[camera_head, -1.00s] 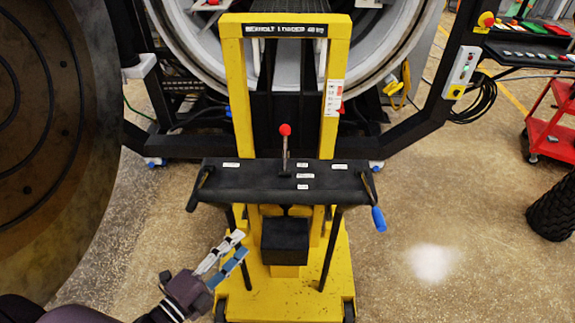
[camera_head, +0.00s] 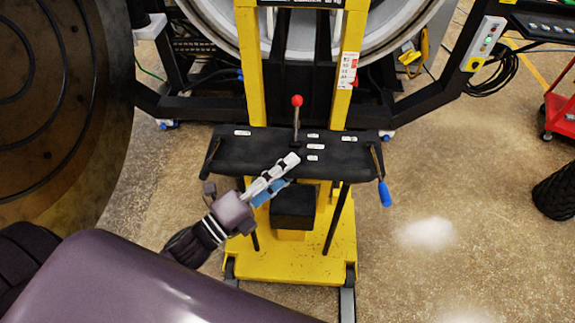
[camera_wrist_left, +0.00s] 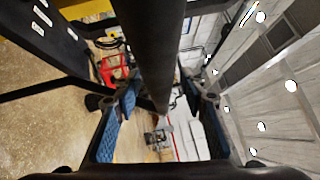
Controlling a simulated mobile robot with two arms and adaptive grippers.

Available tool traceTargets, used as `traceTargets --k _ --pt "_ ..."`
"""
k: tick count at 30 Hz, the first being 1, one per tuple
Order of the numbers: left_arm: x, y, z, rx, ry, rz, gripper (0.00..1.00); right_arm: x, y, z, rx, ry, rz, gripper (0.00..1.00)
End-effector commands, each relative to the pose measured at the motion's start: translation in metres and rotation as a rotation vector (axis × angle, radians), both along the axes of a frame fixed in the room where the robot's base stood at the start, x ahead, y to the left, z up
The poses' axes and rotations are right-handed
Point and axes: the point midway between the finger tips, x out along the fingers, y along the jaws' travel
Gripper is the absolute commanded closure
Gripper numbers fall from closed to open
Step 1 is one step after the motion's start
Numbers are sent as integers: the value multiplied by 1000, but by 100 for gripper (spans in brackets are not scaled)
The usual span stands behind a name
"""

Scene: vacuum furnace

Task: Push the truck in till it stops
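The yellow truck (camera_head: 290,265) stands in front of the round furnace opening (camera_head: 365,40). It has a black control panel (camera_head: 250,147) with white labels, a red-knobbed lever (camera_head: 297,115) and a blue-gripped crank (camera_head: 384,193) at its right. My left gripper (camera_head: 278,177) is at the panel's front edge, left of centre. In the left wrist view a dark round bar (camera_wrist_left: 158,45) passes between the blue-padded fingers (camera_wrist_left: 158,97). The fingers are apart, with a gap visible beside the bar. The panel also shows there (camera_wrist_left: 50,35). My right gripper is not in view.
A large round furnace door (camera_head: 60,100) hangs open at the left. A dark furnace frame (camera_head: 420,105) stands behind the truck. A red cart (camera_head: 558,110) and a black tyre (camera_head: 555,192) are at the right. The floor right of the truck is clear.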

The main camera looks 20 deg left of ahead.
Motion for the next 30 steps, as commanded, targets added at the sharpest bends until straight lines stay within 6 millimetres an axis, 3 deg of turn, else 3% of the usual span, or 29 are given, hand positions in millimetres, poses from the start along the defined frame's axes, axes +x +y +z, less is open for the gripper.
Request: traceTargets --k 9,20,30 --pt "2 -2 0 0 1 0 61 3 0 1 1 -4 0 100" --pt "2 -1 0 0 1 0 100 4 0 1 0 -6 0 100" --pt "4 -1 0 0 1 0 100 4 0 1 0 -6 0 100"
